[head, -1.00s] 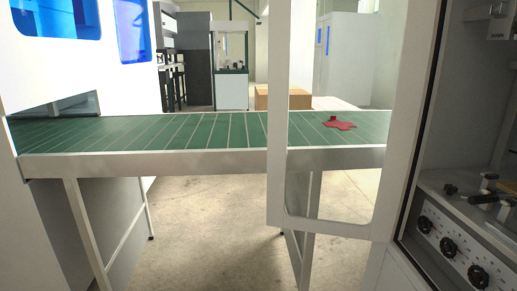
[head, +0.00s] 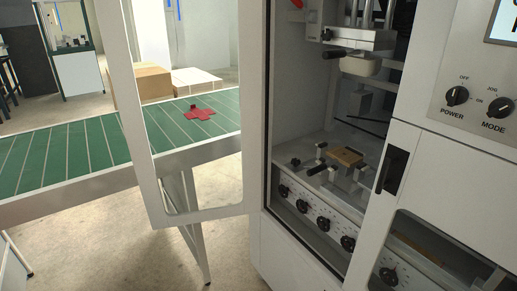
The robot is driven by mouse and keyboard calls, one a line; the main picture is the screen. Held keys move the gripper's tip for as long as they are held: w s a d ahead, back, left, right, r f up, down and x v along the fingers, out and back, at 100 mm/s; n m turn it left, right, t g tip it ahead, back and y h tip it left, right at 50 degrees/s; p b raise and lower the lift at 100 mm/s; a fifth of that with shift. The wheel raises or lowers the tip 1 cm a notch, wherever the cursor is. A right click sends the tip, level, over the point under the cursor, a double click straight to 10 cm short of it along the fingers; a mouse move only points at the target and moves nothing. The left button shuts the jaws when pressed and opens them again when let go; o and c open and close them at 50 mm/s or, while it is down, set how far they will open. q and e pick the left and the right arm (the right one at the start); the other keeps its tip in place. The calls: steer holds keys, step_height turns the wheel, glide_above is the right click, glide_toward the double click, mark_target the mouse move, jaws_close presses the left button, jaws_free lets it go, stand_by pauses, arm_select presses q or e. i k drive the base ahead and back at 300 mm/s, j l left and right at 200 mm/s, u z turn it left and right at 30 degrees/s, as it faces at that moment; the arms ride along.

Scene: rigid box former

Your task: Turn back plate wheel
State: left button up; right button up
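The box former (head: 430,160) stands at the right with its work bay open. Along the sloped panel (head: 312,226) at the bottom of the bay is a row of black wheels. One is at the far left (head: 283,191), others follow (head: 302,206), (head: 322,223), and a larger-looking wheel (head: 347,243) is nearer. Another black wheel (head: 390,276) shows in the lower opening at the right. Their labels are too small to read, so I cannot tell which is the back plate wheel. Neither of my grippers is in view.
A glazed door (head: 130,110) stands open left of the bay. Behind it, a green conveyor (head: 60,155) carries a flat red piece (head: 195,112). Inside the bay are a brown block (head: 346,156) and metal fittings. POWER (head: 456,96) and MODE (head: 500,107) knobs are at upper right. Floor shows below the conveyor.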

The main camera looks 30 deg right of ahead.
mark_target(322, 225)
steer(key=z, duration=1.4)
